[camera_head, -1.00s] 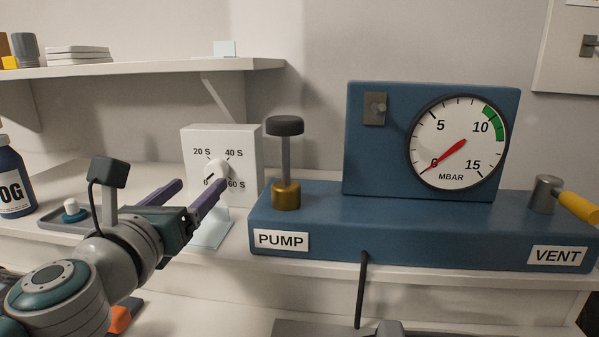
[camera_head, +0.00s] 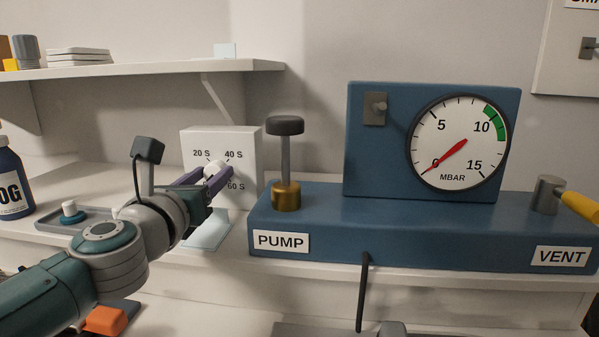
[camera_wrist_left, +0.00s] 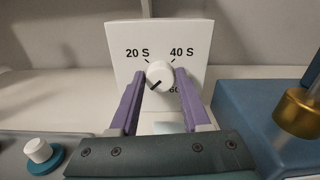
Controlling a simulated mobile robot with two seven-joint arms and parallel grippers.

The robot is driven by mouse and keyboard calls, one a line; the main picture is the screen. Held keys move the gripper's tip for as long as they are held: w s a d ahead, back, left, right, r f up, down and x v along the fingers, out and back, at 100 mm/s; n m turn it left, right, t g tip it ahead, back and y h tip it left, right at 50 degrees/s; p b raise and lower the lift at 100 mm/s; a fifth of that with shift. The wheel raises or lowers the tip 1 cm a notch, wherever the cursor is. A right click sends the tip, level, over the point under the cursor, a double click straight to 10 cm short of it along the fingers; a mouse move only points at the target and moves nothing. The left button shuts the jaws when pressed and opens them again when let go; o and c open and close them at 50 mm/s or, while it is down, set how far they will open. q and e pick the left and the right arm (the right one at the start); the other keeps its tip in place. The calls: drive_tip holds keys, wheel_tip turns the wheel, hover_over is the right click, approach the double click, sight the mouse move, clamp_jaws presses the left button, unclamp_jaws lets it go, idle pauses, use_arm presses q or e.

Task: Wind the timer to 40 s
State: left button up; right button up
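The timer is a white box (camera_head: 247,150) with a round white knob (camera_head: 213,168) and marks including 20 S, 40 S and 60 S. In the left wrist view the timer (camera_wrist_left: 200,45) faces me, and the black line on its knob (camera_wrist_left: 160,72) points to the lower left, toward where the head view earlier shows the 0 mark. My left gripper (camera_head: 210,173) is open, with its purple fingers on either side of the knob. In the left wrist view the fingertips (camera_wrist_left: 158,75) flank the knob; contact is unclear. My right gripper is not in view.
A blue pump stand (camera_head: 400,225) with a plunger (camera_head: 285,150), a gauge (camera_head: 459,142) and a yellow-handled vent valve (camera_head: 547,192) stands right of the timer. A grey tray (camera_head: 58,226) and a dark blue bottle (camera_head: 10,180) are at left.

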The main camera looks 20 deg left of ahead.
use_arm(q)
clamp_jaws()
idle(0.7)
idle(1.1)
drive_tip(key=shift+o, duration=2.4)
unclamp_jaws()
drive_tip(key=p+v, duration=0.1)
drive_tip(key=v, duration=0.9)
drive_tip(key=shift+a, duration=0.1)
